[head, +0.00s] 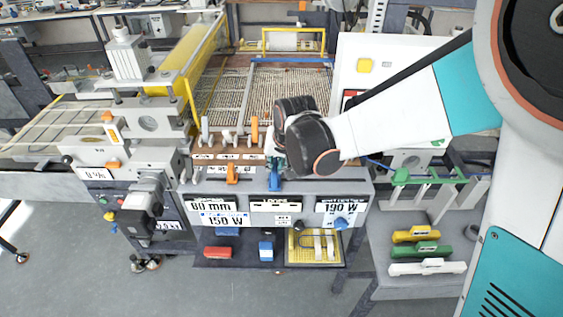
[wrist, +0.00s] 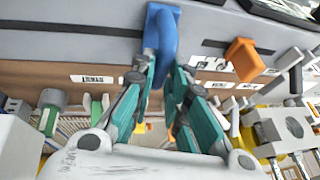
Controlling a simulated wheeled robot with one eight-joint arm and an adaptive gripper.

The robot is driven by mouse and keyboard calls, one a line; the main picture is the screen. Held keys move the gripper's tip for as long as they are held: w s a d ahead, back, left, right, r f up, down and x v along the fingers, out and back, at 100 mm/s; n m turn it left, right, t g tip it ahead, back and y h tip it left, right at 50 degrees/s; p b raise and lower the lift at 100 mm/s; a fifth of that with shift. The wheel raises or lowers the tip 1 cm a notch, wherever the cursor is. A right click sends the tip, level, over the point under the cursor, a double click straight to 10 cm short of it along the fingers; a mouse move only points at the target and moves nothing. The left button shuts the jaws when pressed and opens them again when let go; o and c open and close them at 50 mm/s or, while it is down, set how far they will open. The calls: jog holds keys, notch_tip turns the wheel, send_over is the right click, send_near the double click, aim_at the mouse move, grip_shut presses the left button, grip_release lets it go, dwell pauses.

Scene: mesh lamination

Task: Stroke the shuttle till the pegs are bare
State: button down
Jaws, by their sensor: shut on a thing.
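A blue handle (head: 275,180) stands at the front edge of the machine's console; it also shows in the wrist view (wrist: 164,38). My gripper (wrist: 161,76) is shut on the blue handle, with one teal finger on each side of it. In the head view my gripper (head: 277,160) is mostly hidden behind my dark wrist. An orange handle (head: 232,174) stands apart, to the left of the blue one. Behind them, light pegs or levers (head: 205,131) rise along the front of the mesh bed (head: 285,90). I cannot tell which part is the shuttle.
Console panels (head: 340,206) read "150 W" and "190 W". Yellow, green and white pieces (head: 428,250) lie on the right bench. A green-topped rack (head: 415,178) stands behind them.

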jog(key=shift+a, duration=0.2)
jog(key=c, duration=1.7)
grip_release()
jog(key=shift+o, duration=0.7)
jog(key=shift+a, duration=0.2)
jog(key=shift+d, duration=0.1)
jog(key=shift+d, duration=0.15)
jog(key=d+p, duration=0.2)
jog(key=d, duration=2)
jog(key=shift+d+p, duration=0.15)
jog(key=shift+p, duration=0.2)
jog(key=d+v, duration=0.1)
jog(key=v, duration=1.3)
jog(key=shift+d+b, duration=0.25)
jog(key=shift+b, duration=0.2)
